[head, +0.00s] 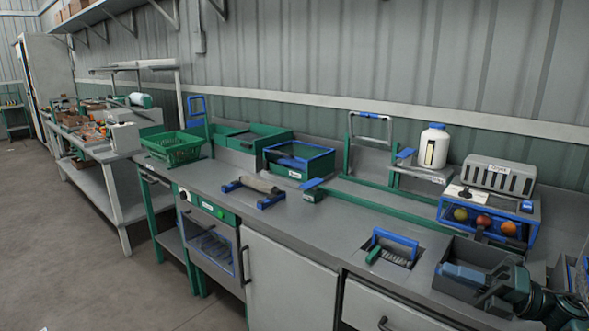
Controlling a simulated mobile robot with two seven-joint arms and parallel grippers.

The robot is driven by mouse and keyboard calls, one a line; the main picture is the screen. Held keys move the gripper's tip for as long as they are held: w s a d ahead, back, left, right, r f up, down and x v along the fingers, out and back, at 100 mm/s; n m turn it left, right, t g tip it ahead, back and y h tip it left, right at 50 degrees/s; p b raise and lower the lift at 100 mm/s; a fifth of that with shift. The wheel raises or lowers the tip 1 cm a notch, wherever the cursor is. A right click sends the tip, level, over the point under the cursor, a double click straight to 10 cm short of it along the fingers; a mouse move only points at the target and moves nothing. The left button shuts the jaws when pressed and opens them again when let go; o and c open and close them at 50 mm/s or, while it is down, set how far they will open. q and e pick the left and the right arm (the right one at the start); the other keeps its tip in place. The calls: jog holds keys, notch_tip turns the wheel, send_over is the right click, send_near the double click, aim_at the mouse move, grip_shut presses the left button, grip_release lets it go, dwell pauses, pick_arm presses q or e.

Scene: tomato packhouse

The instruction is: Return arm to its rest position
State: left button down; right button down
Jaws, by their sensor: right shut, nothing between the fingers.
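My right gripper (452,272) is low at the right of the head view, with its dark green arm coming in from the lower right corner. It is shut and empty. It reaches left over a dark grey open bin (452,248) set at the workbench, and covers part of it. Whether it touches the bin, I cannot tell. My left gripper is not in view.
Behind is a blue-framed box (522,208) with coloured balls. A white bottle (433,147), a green basket (174,150) and a roller on blue stands (259,185) stand farther left.

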jog(key=w+a+r+n+g+y, duration=0.2)
jog(key=a+r+n+g+y, duration=0.25)
jog(key=a+r, duration=0.65)
jog(key=w+d+f+m+t+h, duration=0.1)
jog(key=w+d+m+t+h, duration=0.45)
jog(key=m+t+h, duration=0.55)
jog(key=w+d+m+t+h, duration=0.5)
jog(key=w+m+t, duration=0.3)
jog(key=m, duration=0.7)
jog(key=w+d+f+m+g+h, duration=0.2)
jog(key=d+f+m+g+h, duration=0.4)
jog(key=f+m+h, duration=0.45)
jog(key=s+a+f+g+y, duration=0.1)
jog(key=s+a+f+y, duration=0.1)
jog(key=s+a+f, duration=0.5)
jog(key=s+a+f+g+y, duration=0.25)
jog(key=s+f, duration=0.55)
jog(key=f, duration=0.5)
jog(key=s+a+f+g, duration=0.1)
jog(key=s+a+f, duration=0.1)
jog(key=s, duration=0.6)
jog(key=s+a+f+y, duration=0.1)
jog(key=s+a+f, duration=0.2)
jog(key=s+a, duration=0.2)
jog(key=s+a+f+m+g+y, duration=0.1)
jog(key=s+a, duration=0.3)
jog(key=s, duration=0.7)
jog(key=shift+s+f+g, duration=0.3)
jog(key=shift+s+f, duration=0.05)
jog(key=shift+f, duration=0.45)
